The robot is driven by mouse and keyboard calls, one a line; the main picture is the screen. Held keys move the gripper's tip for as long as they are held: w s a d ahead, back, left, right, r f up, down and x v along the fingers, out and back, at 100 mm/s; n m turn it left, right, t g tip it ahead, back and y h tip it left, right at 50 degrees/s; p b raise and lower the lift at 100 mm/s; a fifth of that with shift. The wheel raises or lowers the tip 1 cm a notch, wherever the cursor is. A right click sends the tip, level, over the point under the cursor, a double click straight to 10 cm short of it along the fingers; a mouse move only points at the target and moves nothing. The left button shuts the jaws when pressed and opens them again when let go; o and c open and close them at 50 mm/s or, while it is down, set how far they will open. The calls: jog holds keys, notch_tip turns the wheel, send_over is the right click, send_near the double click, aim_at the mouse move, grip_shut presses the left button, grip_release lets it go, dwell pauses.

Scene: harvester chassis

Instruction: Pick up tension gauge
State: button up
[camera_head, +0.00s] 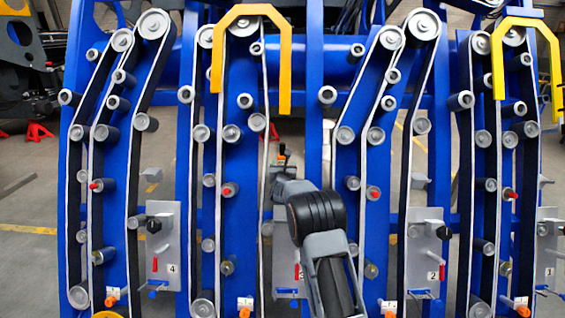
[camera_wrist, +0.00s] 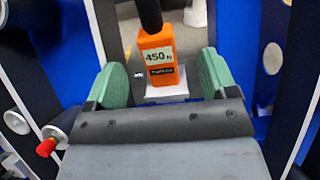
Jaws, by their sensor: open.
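The tension gauge (camera_wrist: 157,52) is an orange block with a "450 N" label and a black upper part. It stands upright near the top middle of the wrist view, above a small pale ledge (camera_wrist: 166,94). My gripper (camera_wrist: 163,76) has two green finger pads, spread wide. One pad is left and one right of the gauge's lower end, with gaps on both sides, and nothing is held.
The blue chassis (camera_head: 312,120) carries many rollers and belts. Yellow-orange hoops (camera_head: 284,60) hang at the upper middle and right. Grey plate 4 (camera_head: 165,215) and plate 2 (camera_head: 427,225) flank my arm. A red-tipped peg (camera_wrist: 46,147) sits left of my gripper.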

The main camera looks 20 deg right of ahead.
aim_at(282, 158)
jog(key=shift+x, duration=1.35)
jog(key=p+x, duration=0.2)
jog(key=x, duration=0.1)
jog(key=shift+w+a+r, duration=0.15)
jog(key=shift+a, duration=0.15)
jog(key=shift+p+x, duration=0.55)
jog(key=shift+x, duration=0.45)
jog(key=c, duration=1.2)
jog(key=shift+c, duration=0.5)
